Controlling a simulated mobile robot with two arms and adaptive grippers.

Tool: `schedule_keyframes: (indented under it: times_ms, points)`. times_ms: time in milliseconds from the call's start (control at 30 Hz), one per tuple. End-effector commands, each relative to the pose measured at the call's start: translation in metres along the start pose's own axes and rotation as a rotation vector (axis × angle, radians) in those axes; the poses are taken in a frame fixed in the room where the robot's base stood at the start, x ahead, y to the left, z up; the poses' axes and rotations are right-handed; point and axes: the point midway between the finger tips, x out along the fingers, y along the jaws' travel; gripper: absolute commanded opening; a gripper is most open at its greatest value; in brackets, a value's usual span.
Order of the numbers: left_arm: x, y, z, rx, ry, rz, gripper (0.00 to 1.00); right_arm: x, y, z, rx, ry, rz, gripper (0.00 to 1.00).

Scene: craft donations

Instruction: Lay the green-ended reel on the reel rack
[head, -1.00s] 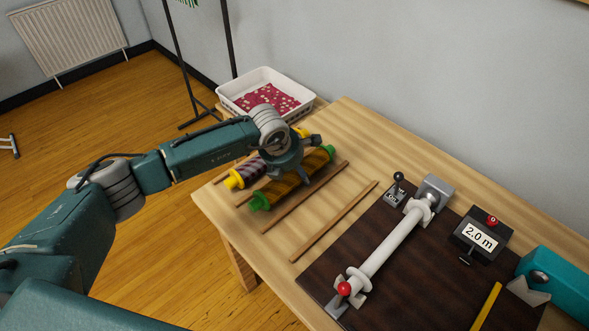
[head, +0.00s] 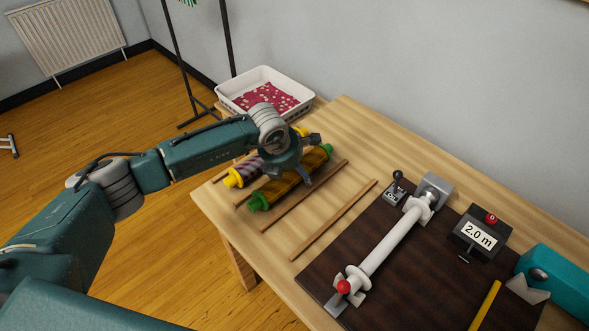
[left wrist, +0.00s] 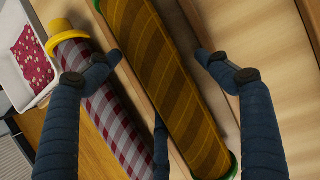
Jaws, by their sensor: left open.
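The green-ended reel (head: 318,161), wound with brown and gold striped cloth, lies among the wooden strips of the reel rack (head: 322,182) at the table's left end. It fills the middle of the left wrist view (left wrist: 172,85). My left gripper (head: 291,176) is open just above it. In the left wrist view the fingertips (left wrist: 160,62) stand on either side of the reel with gaps visible. The gripper hides part of the reel in the head view. My right gripper is not in view.
A yellow-ended reel with checked cloth (head: 240,177) lies alongside on the left. A white basket (head: 232,97) with red cloth stands behind.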

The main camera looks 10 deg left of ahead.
Motion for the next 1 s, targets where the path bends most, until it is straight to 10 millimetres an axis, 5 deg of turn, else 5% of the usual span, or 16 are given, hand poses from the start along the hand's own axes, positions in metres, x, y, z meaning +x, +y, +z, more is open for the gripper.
schedule_keyframes:
  times_ms: [600,1000]
  points:
    - [-0.107,0.000,0.002,0.001,-0.003,0.001,0.81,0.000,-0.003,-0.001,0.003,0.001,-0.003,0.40]
    - [-0.118,-0.001,0.002,0.000,-0.002,0.000,0.81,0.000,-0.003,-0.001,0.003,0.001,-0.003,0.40]
